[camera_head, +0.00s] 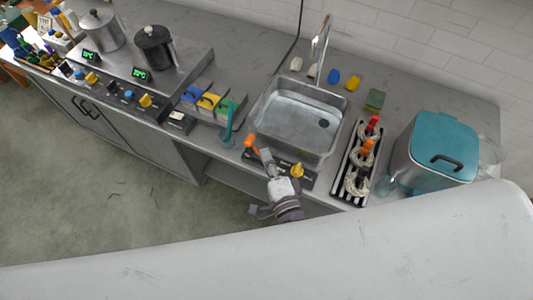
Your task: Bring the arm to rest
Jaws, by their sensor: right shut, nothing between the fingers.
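My right gripper (267,156) is shut and empty. It is over the front edge of the counter, just in front of the sink (262,108). An orange piece (251,142) shows just beyond its fingertips; I cannot tell whether they touch. A yellow knob (297,170) is close on its right. Pale wool skeins (357,186) with red and orange tops sit in a dark slotted rack (336,188) to the right of the gripper. My left gripper is not in view.
A steel tank with a teal lid (440,138) stands at the right. Two pots (155,47) stand on heaters at the left. Blue and yellow bins (208,101) and a teal tool (228,125) are left of the sink. The floor (100,205) at lower left is clear.

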